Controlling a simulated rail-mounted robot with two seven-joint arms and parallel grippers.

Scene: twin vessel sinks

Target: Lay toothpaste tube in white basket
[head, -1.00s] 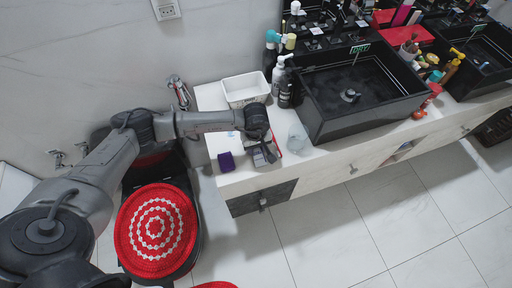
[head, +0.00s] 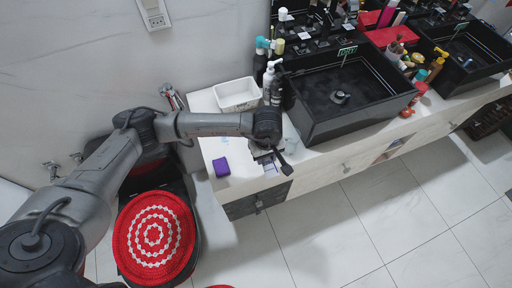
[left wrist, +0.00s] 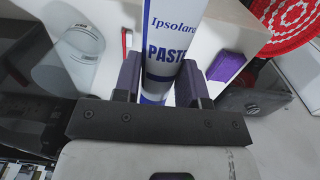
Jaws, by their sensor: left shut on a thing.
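The toothpaste tube (left wrist: 172,48), white with dark blue lettering and a blue band, is in the left wrist view. My left gripper (left wrist: 168,85) is shut on it, with one finger on each side. In the head view my left gripper (head: 276,160) is over the left end of the counter, near its front edge. The tube cannot be made out clearly there. The white basket (head: 241,106) stands at the back left of the counter, behind and left of the gripper, apart from it. The basket is not recognisable in the left wrist view. My right gripper is not in view.
A purple block (head: 221,167) sits at the counter's front left corner. Pump bottles (head: 270,80) stand right of the basket, beside the black sink (head: 345,95). A clear glass (left wrist: 78,55) shows in the left wrist view. A red round seat (head: 154,237) is below.

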